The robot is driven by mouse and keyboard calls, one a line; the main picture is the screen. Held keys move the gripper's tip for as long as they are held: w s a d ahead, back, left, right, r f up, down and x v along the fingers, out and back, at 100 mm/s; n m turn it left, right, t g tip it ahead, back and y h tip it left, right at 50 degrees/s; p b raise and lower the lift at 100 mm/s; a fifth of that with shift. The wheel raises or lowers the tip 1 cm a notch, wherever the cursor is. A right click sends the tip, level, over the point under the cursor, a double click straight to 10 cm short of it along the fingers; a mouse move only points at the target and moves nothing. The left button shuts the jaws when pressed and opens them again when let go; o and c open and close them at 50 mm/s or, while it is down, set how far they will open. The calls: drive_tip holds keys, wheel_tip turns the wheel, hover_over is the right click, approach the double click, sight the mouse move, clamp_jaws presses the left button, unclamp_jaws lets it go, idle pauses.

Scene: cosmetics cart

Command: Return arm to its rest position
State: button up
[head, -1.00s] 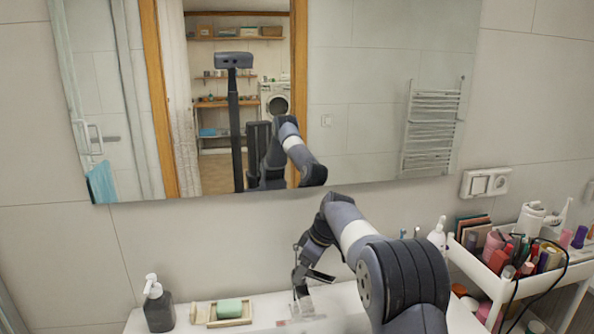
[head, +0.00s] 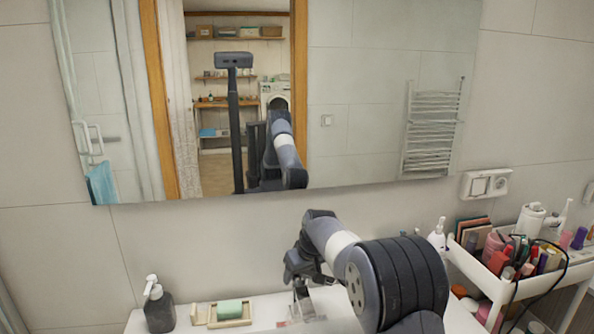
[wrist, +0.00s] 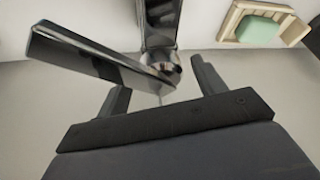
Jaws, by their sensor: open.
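My arm (head: 345,250) reaches over the white countertop with its wrist bent downward. My gripper (wrist: 160,82) is open, its two dark fingers spread apart in the wrist view. Nothing is held between them. A chrome faucet (wrist: 162,20) with a flat lever shows beyond and between the fingers; whether it touches them cannot be told. In the head view the fingertips are hard to make out beneath the wrist.
A dark soap dispenser (head: 159,309) and a wooden dish (head: 213,323) with green soap (head: 230,309) stand left of my gripper. A white cart (head: 490,268) full of cosmetics stands at right. A mirror (head: 380,90) hangs on the wall behind.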

drive_tip(key=shift+a+m+t+h, duration=0.1)
drive_tip(key=shift+m+t+h, duration=0.25)
drive_tip(key=shift+m, duration=1.05)
